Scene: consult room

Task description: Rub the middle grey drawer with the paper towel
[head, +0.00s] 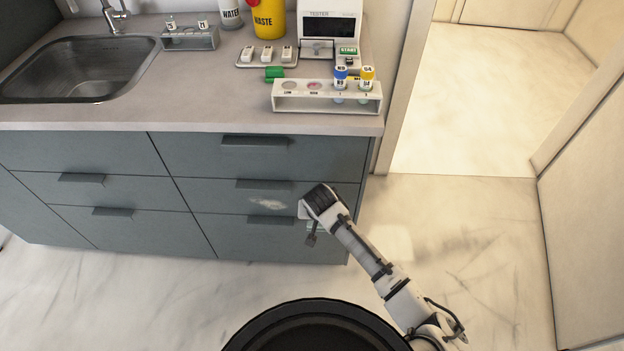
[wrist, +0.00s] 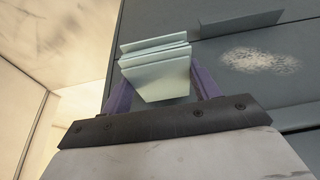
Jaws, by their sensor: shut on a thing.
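The middle grey drawer (head: 332,191) is in the right-hand stack of the counter, between an upper and a lower drawer. A whitish smudge (head: 268,203) marks its front; it also shows in the wrist view (wrist: 258,61). My gripper (wrist: 155,84) is shut on the folded, pale green paper towel (wrist: 160,76). In the head view my arm's end is in front of the right part of the drawers, right of the smudge, and hides most of the towel. The towel is apart from the smudge. I cannot tell whether it touches the drawer front.
Drawer handles (head: 264,184) stick out from the fronts. On the counter above stand a white tube rack (head: 290,104), a tester (head: 331,20), a yellow waste bin (head: 270,18) and a sink (head: 75,70). Pale marble floor (head: 460,230) is clear to the right.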

